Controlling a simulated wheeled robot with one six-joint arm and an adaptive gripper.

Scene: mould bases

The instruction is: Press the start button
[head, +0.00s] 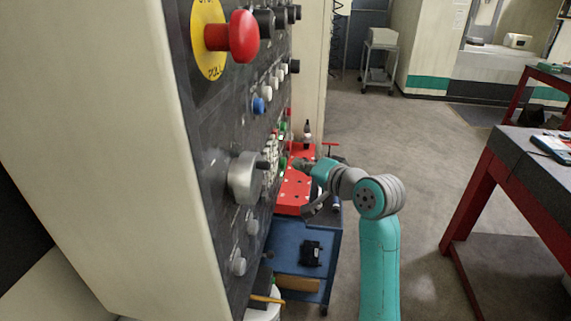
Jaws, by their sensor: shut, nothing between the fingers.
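The control panel (225,130) is dark grey and runs along the side of a cream machine cabinet. Small green buttons show on its far part, one higher up (283,126) and one lower (283,162). I cannot read labels, so which one is the start button is unclear. My gripper (298,163) is shut and empty, at the end of my teal and grey arm, and points left toward the panel. Its tip is close to the lower green button; I cannot tell whether they touch. The gripper looks small and partly blends into the red surface behind it.
A red emergency knob (243,37) on a yellow disc, a blue button (258,105) and a large grey dial (243,178) stick out of the panel. A red-legged table (478,185) stands right; the floor between is clear.

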